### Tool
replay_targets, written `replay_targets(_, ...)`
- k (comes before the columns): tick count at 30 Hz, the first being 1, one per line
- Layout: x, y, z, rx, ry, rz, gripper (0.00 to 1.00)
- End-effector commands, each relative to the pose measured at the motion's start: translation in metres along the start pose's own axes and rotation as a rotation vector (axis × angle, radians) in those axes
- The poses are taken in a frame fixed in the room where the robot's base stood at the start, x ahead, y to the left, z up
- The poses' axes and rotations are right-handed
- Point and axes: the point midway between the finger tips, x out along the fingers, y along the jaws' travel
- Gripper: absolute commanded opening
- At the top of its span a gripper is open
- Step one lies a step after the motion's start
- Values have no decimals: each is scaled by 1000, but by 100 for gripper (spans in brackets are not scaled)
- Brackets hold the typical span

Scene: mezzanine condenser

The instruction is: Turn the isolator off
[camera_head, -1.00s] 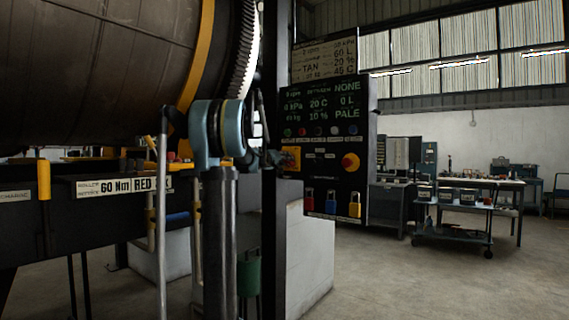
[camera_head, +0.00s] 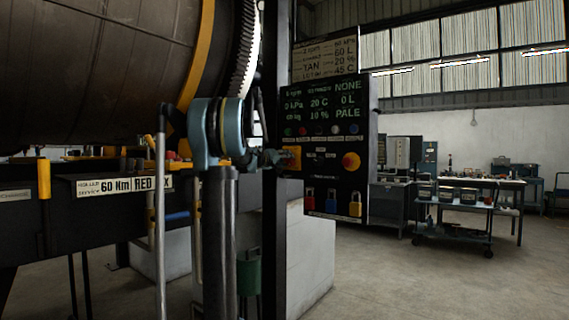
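The control panel (camera_head: 325,179) is a dark upright board in the middle of the view. On its left side is an orange-yellow square plate (camera_head: 294,153), partly covered by my gripper; it looks like the isolator switch. A round red knob on yellow (camera_head: 351,161) sits further right on the panel. My gripper (camera_head: 281,158) is small and dark at the end of my blue-grey arm. It reaches right to the orange plate's left side, in front of it or touching it. I cannot tell contact, the switch's position, or the finger opening.
Red, blue and yellow padlocks (camera_head: 331,201) hang low on the panel. A dark post (camera_head: 275,230) stands just left of it. A large drum (camera_head: 95,70) fills the upper left. A trolley (camera_head: 455,218) and workbench stand behind right. The floor at right is clear.

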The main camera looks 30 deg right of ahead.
Motion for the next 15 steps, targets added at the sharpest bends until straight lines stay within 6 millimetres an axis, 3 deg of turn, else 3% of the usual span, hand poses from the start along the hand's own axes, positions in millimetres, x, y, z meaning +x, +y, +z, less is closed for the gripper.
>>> replay_targets(15,-90,-2,0,0,0,-1,40)
